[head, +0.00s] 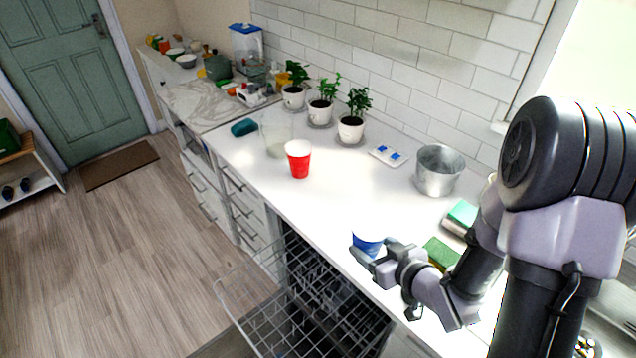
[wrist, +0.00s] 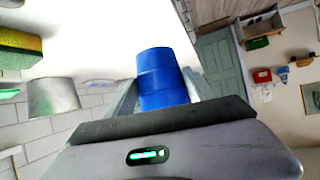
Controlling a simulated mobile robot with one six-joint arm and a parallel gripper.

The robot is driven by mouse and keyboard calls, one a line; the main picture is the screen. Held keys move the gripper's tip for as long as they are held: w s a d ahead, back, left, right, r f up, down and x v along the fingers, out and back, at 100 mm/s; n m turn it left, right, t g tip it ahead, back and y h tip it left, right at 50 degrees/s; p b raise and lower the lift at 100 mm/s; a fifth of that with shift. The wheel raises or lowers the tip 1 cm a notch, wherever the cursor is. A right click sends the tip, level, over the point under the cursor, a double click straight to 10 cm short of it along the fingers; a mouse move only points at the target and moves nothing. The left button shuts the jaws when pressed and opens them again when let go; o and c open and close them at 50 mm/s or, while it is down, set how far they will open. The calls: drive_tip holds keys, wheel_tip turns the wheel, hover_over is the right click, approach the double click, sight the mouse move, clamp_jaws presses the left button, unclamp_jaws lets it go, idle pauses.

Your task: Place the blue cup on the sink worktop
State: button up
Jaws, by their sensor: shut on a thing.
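The blue cup (head: 366,243) is at my gripper (head: 374,255) in the head view, near the front edge of the white worktop (head: 330,205). In the wrist view the blue cup (wrist: 163,78) sits between the two fingers of my gripper (wrist: 158,92), which is shut on it. The fingers hide part of the cup's sides. I cannot tell whether the cup's base touches the worktop. A small part of the sink (head: 612,300) shows at the lower right of the head view, mostly hidden by my arm.
A green sponge (head: 441,252) and a metal pot (head: 439,171) stand near my gripper. A red cup (head: 298,160) and potted plants (head: 350,128) are farther left. An open dishwasher rack (head: 300,300) juts out below the edge. The worktop's middle is clear.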

drive_tip(key=b+x, duration=0.1)
drive_tip(key=b, duration=0.2)
drive_tip(key=b+x, duration=0.2)
drive_tip(key=b, duration=0.1)
drive_tip(key=shift+d+f, duration=0.2)
drive_tip(key=shift+d, duration=0.05)
drive_tip(key=w+a, duration=0.1)
drive_tip(key=w, duration=0.3)
drive_tip(key=w+a, duration=0.1)
drive_tip(key=w, duration=0.3)
drive_tip(key=w+a, duration=0.1)
drive_tip(key=w, duration=0.3)
drive_tip(key=shift+a+r, duration=0.15)
drive_tip(key=shift+a, duration=0.1)
drive_tip(key=f+b, duration=0.1)
drive_tip(key=f, duration=0.1)
drive_tip(key=f+b, duration=0.1)
drive_tip(key=f, duration=0.1)
drive_tip(key=shift+w+a+b, duration=0.1)
drive_tip(key=shift+w+b, duration=0.2)
drive_tip(key=shift+w, duration=0.05)
drive_tip(key=shift+r, duration=0.2)
drive_tip(key=shift+f, duration=0.1)
drive_tip(key=o, duration=1.5)
drive_tip(key=shift+c, duration=0.2)
